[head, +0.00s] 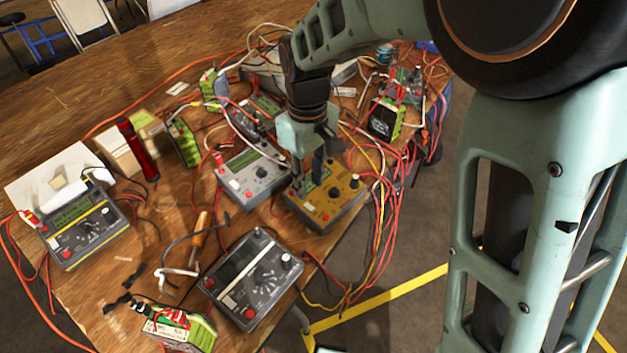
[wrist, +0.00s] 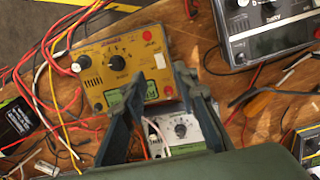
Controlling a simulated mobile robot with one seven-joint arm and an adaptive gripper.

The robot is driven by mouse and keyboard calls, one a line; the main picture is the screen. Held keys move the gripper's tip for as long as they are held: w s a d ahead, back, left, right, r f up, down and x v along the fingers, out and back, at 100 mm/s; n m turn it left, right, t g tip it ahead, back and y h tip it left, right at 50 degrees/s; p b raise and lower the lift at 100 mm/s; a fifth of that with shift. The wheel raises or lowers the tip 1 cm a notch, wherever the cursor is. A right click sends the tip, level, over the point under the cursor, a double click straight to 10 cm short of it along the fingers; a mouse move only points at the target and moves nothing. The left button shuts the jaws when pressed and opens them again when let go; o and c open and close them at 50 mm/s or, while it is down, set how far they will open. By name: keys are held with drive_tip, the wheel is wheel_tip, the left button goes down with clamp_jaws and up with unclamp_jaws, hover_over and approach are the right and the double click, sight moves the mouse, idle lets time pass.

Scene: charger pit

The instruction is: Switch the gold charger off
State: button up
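The gold charger (head: 325,208) lies on the table near its right edge, partly behind my gripper in the head view. In the wrist view the gold charger (wrist: 121,62) shows a black dial in the middle, red knobs, a small green screen and a pale patch near its right side. My gripper (head: 308,180) is above the charger's screen side. In the wrist view my gripper (wrist: 154,85) is open, its two fingers apart with nothing between them. The fingers overlap the charger's lower edge in that view; whether they touch it I cannot tell. The switch's state is not readable.
A grey charger (head: 250,174) stands close to the left of the gold one. A dark grey charger (head: 251,278) is in front. Red and yellow cables (head: 383,215) hang over the table's right edge. A screwdriver (head: 201,229) and a red cylinder (head: 137,150) are on the left.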

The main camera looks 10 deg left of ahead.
sight(309, 206)
wheel_tip(309, 206, down, 6)
drive_tip(key=shift+f+b, duration=0.1)
drive_tip(key=shift+b, duration=0.25)
drive_tip(key=shift+c, duration=0.5)
clamp_jaws()
